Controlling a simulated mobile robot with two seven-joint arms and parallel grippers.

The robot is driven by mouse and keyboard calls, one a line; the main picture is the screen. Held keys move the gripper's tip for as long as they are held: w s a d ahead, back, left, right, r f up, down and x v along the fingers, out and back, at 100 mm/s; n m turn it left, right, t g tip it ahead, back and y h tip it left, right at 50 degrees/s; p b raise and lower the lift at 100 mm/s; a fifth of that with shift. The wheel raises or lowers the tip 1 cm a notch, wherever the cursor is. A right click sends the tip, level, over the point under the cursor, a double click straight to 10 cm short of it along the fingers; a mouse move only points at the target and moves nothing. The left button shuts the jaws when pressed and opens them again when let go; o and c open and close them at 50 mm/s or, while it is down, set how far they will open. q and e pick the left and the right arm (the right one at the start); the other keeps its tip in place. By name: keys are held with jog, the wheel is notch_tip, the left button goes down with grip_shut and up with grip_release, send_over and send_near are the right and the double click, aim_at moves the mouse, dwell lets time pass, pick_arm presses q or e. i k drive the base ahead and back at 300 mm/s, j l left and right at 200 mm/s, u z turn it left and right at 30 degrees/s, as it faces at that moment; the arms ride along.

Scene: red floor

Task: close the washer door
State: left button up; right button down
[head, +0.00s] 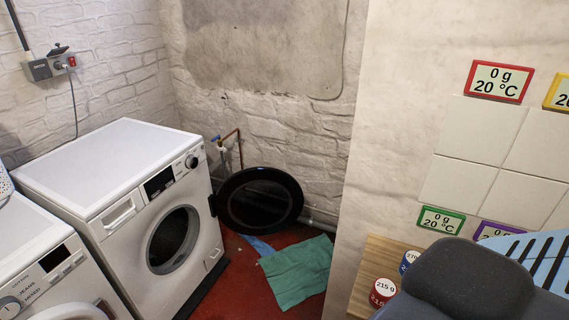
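The white washer (115,180) stands against the brick wall at the left, with a dark round opening (173,240) in its front. Its round black door (260,200) is swung wide open, to the right of the machine and near the back wall. The door seems hinged at the washer's right front edge. Neither of my grippers shows in the head view, and nothing is seen touching the door.
A second white machine (35,255) stands at the lower left. Green cloth (298,270) and blue cloth (258,245) lie on the red floor (240,290) below the door. A wall juts out at right, beside a wooden surface with jars (382,291) and a light blue slotted object (540,250).

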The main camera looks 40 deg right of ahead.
aim_at(254, 201)
jog(key=i+l, duration=0.15)
jog(key=i, duration=0.3)
jog(key=i+l, duration=0.1)
jog(key=i, duration=0.4)
jog(key=i+l, duration=0.15)
jog(key=i, duration=0.3)
jog(key=i+l, duration=0.15)
jog(key=i, duration=0.35)
jog(key=i+z, duration=0.35)
jog(key=z, duration=1.1)
